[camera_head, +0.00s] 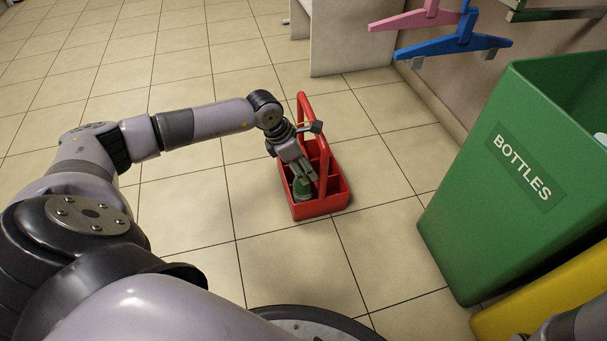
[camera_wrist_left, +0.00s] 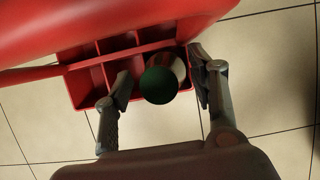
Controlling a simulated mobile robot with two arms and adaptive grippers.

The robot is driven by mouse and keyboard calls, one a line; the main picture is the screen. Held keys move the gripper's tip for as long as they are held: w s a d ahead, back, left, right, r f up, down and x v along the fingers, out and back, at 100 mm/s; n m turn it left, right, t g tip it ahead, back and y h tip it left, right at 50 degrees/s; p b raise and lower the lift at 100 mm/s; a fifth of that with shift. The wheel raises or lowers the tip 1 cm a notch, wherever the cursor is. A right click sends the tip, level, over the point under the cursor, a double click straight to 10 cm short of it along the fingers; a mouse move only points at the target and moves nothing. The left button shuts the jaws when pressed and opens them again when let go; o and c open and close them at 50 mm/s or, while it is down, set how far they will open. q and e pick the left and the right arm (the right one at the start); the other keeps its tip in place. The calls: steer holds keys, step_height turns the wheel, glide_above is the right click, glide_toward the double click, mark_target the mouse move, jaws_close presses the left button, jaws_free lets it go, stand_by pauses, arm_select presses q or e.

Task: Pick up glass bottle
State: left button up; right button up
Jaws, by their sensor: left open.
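A green glass bottle (camera_head: 303,188) stands in a front compartment of a red caddy (camera_head: 318,209) on the tiled floor. In the left wrist view the bottle (camera_wrist_left: 158,86) shows as a dark green round shape with a pale patch on its side. My left gripper (camera_head: 305,180) reaches down over the caddy from the left. In the left wrist view its two fingers (camera_wrist_left: 160,88) are apart, one on each side of the bottle, with gaps visible. The fingers partly hide the bottle in the head view. My right gripper is not in view.
The caddy's red handle (camera_head: 304,112) arches up close beside my left wrist. A green bin (camera_head: 480,220) labelled BOTTLES stands at the right, with a yellow bin (camera_head: 545,300) in front. Pink and blue hangers (camera_head: 455,46) hang at the wall. Floor left of the caddy is clear.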

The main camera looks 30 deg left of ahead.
arm_select(q)
jaws_close()
stand_by(0.8)
